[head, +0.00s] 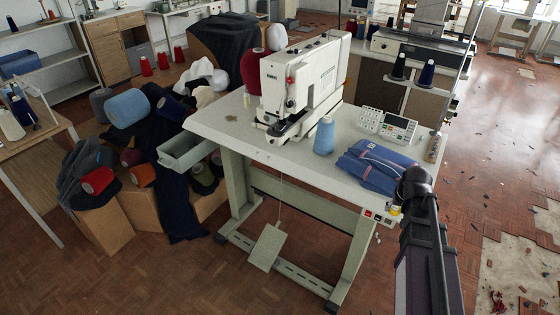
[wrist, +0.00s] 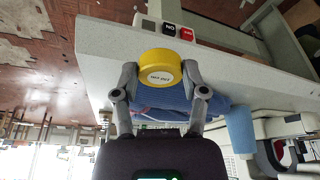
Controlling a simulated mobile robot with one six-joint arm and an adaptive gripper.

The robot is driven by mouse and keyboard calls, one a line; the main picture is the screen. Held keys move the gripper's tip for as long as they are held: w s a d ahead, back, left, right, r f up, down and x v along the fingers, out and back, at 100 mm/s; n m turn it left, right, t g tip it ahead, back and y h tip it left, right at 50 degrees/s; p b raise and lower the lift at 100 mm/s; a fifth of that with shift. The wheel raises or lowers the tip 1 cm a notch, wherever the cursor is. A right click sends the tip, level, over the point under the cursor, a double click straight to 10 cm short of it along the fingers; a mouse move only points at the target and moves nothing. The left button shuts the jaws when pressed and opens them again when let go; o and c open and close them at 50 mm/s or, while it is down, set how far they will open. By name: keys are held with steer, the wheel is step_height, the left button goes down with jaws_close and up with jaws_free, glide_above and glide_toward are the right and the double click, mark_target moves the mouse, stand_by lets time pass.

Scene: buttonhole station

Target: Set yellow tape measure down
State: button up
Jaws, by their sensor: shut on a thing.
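The yellow tape measure (wrist: 158,66) is a small round case with a pale label, held between the two fingers of my gripper (wrist: 160,76) in the wrist view. In the head view a bit of its yellow (head: 394,210) shows at the right end of the sewing table (head: 225,118), and my arm hides most of my gripper (head: 399,206). The blue folded garment (head: 372,166) lies on the table just behind it, and also shows beyond the fingers in the wrist view (wrist: 160,104). I cannot tell whether the tape measure touches the tabletop.
The white buttonhole machine (head: 300,82) stands on the table, with a light-blue thread cone (head: 324,136) and a control panel (head: 388,125) nearby. Red and black switches (head: 376,216) sit at the table's front edge. The tabletop's front left is mostly clear.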

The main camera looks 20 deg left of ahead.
mark_target(396, 209)
steer(key=shift+w+r+p, duration=0.1)
steer(key=shift+r+p, duration=2.65)
steer(key=shift+r, duration=0.3)
steer(key=shift+d, duration=0.15)
